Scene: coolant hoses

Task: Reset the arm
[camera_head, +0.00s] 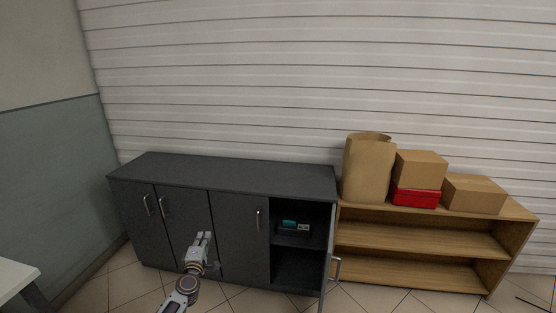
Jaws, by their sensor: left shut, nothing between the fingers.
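My left gripper (204,238) is shut and empty. It shows in the head view in front of the dark grey cabinet (240,175), over its closed doors. My left arm comes in from the bottom edge. I cannot tell how far the gripper is from the doors. The cabinet's rightmost door (327,262) stands open. Inside the open compartment, a small teal and grey item (290,225) sits on the upper shelf; it is too small to make out. My right gripper is out of view.
A wooden shelf unit (420,228) stands right of the cabinet. On it are a paper bag (367,168), a red box (416,197) and cardboard boxes (473,194). A white table corner (15,277) shows at the lower left. The cabinet top is clear.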

